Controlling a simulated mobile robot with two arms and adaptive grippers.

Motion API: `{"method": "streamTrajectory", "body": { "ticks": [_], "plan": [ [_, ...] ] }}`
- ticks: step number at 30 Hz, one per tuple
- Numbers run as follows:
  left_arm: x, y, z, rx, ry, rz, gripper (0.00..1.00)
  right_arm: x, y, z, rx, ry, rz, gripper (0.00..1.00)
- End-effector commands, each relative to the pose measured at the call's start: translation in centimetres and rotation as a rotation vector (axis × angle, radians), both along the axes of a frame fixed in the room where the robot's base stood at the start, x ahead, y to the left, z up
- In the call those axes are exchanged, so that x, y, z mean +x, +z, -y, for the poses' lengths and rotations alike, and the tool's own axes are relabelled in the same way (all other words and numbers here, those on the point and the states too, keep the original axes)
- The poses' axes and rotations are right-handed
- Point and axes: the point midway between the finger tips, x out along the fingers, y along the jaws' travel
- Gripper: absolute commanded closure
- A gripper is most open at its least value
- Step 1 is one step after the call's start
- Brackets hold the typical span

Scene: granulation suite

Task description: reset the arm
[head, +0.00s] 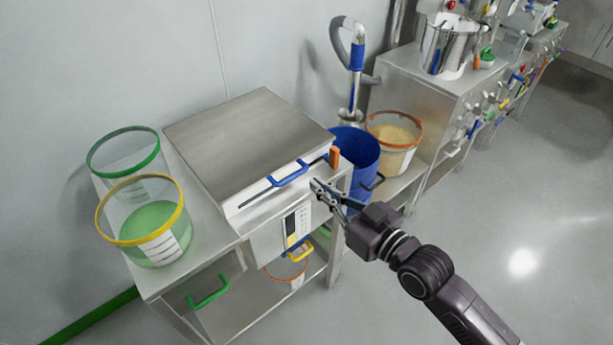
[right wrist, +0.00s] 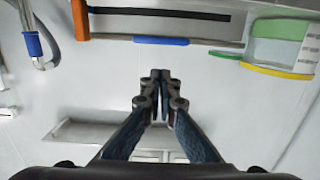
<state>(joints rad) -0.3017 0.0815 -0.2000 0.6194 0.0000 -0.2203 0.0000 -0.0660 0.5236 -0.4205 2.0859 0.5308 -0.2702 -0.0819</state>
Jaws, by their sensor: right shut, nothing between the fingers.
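My right gripper (head: 322,190) is in front of the right front corner of a steel box-shaped machine with a flat lid (head: 245,135). Its fingers are together and hold nothing; they also show closed in the right wrist view (right wrist: 160,78). The machine's blue handle (head: 289,175) and orange knob (head: 334,157) are close to the fingertips. I cannot tell from these views whether the fingers touch the machine. My right arm comes in from the lower right. My left gripper is not in view.
Two clear buckets, one green-rimmed (head: 124,131) and one yellow-rimmed (head: 141,243), stand on the left of the steel table. A blue bin (head: 355,150) and an orange-rimmed bucket (head: 396,160) stand right of the machine. Open floor (head: 530,210) lies at the right.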

Motion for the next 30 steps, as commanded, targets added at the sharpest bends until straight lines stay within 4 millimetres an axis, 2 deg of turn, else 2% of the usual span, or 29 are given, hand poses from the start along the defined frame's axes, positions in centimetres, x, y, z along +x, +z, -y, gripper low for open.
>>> {"method": "streamTrajectory", "body": {
  "ticks": [4,10,14,17,20,21,23,24,26,27,30],
  "plan": [
    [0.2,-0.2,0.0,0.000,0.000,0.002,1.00,-1.0,-0.2,0.7,-0.001,0.000,0.001,1.00],
    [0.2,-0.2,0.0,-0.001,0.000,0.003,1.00,-1.2,-0.1,0.9,0.000,-0.001,0.000,1.00],
    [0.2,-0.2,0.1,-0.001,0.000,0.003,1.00,-0.4,-2.6,1.8,-0.017,-0.033,-0.035,1.00],
    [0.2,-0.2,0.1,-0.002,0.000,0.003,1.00,0.7,-7.4,3.8,-0.052,-0.092,-0.101,1.00],
    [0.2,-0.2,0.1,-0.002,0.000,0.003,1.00,1.2,-14.4,6.6,-0.105,-0.166,-0.200,1.00],
    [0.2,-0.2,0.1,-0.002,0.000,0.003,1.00,1.1,-17.3,7.7,-0.126,-0.195,-0.243,1.00],
    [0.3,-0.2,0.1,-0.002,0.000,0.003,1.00,0.5,-21.6,9.4,-0.160,-0.235,-0.306,1.00],
    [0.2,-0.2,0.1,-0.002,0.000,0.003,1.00,-0.2,-24.4,10.4,-0.182,-0.258,-0.350,1.00],
    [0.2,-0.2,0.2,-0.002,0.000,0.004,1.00,-1.6,-28.6,11.8,-0.215,-0.290,-0.417,1.00],
    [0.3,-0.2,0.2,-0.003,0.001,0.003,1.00,-2.7,-31.3,12.8,-0.238,-0.310,-0.462,1.00],
    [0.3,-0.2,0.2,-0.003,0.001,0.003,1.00,-6.4,-37.8,14.7,-0.293,-0.350,-0.577,1.00]
  ]
}}
